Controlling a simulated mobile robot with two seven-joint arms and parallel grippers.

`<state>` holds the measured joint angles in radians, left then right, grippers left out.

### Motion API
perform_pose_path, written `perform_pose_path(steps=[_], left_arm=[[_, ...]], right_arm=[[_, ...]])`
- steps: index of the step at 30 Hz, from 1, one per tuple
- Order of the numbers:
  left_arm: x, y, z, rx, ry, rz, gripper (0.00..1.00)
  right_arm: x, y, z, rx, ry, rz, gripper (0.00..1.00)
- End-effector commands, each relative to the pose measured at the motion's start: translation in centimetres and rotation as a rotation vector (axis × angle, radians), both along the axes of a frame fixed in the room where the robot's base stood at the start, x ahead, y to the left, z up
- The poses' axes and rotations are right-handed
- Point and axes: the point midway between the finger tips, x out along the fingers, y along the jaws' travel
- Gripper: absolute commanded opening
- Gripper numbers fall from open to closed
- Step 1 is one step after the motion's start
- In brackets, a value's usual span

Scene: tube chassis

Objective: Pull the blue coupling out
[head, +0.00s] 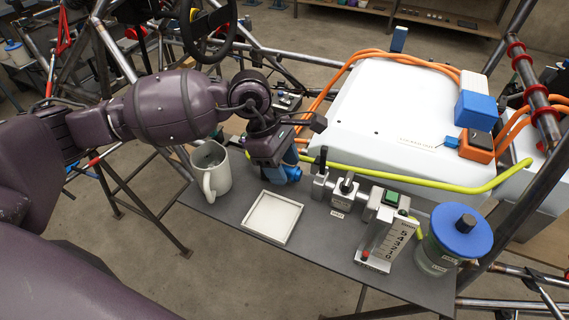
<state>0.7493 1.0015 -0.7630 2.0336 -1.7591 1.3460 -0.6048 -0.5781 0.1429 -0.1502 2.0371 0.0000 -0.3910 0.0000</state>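The blue coupling (292,173) shows in the head view just below and right of my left gripper. It is a short blue cylinder, partly hidden behind the gripper, at the left end of a metal valve fitting (343,191) on the grey bench. I cannot tell whether it still touches the fitting. My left gripper (274,168) points down at the coupling, right beside or around it. Its fingertips are hidden by its own body, so I cannot see whether they are closed on it. My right gripper is not in view.
A white mug (211,170) stands close left of my gripper. A shallow white tray (273,218) lies in front. A gauge block (388,240) and a blue-lidded jar (447,240) stand right. A yellow-green hose (420,184) and a white battery case (390,110) lie behind.

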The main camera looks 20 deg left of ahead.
Motion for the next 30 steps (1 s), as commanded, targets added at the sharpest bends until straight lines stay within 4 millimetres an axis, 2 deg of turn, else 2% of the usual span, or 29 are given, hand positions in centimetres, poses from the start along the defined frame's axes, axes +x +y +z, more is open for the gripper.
perform_pose_path(steps=[5,8,21,30], left_arm=[[0.0,0.1,0.2,-0.001,0.0,-0.001,0.52],[0.0,0.4,1.1,-0.001,-0.002,0.0,0.52],[0.1,3.3,8.0,0.0,-0.003,0.001,0.52],[0.1,4.2,9.9,0.0,0.0,0.0,0.52]], right_arm=[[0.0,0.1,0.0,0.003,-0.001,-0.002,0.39],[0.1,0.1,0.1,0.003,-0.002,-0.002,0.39],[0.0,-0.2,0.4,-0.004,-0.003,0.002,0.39],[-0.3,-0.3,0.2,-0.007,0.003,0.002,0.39]])
